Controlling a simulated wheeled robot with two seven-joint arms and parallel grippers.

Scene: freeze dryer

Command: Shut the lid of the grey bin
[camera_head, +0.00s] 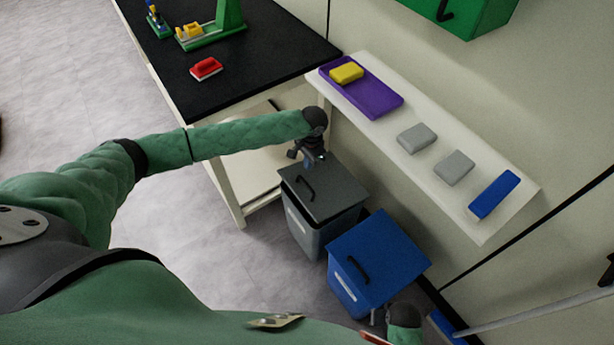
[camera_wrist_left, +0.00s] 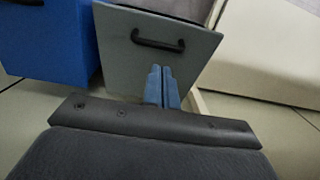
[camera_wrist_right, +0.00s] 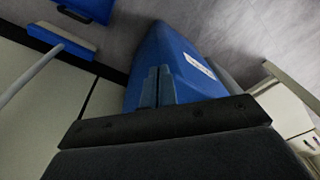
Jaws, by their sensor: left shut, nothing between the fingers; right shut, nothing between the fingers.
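The grey bin (camera_head: 303,232) stands on the floor beside the black-topped table. Its dark grey lid (camera_head: 335,192), with a black handle (camera_head: 305,187), lies across the top and looks flat or nearly flat; a small gap cannot be ruled out. The left wrist view shows the lid (camera_wrist_left: 190,62) and handle (camera_wrist_left: 157,42) close up. My left gripper (camera_head: 312,161) is shut and empty at the lid's far edge, its fingertips (camera_wrist_left: 162,72) over or against that edge; contact is unclear. My right gripper (camera_wrist_right: 158,76) is shut and empty near the blue bin, its fingers mostly hidden in the head view.
A blue bin (camera_head: 385,250) with a flat lid stands right of the grey bin. A white shelf (camera_head: 390,108) above them carries a purple tray (camera_head: 375,100), grey blocks and a blue block (camera_head: 494,194). The table (camera_head: 250,75) is at the upper left; open floor lies left.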

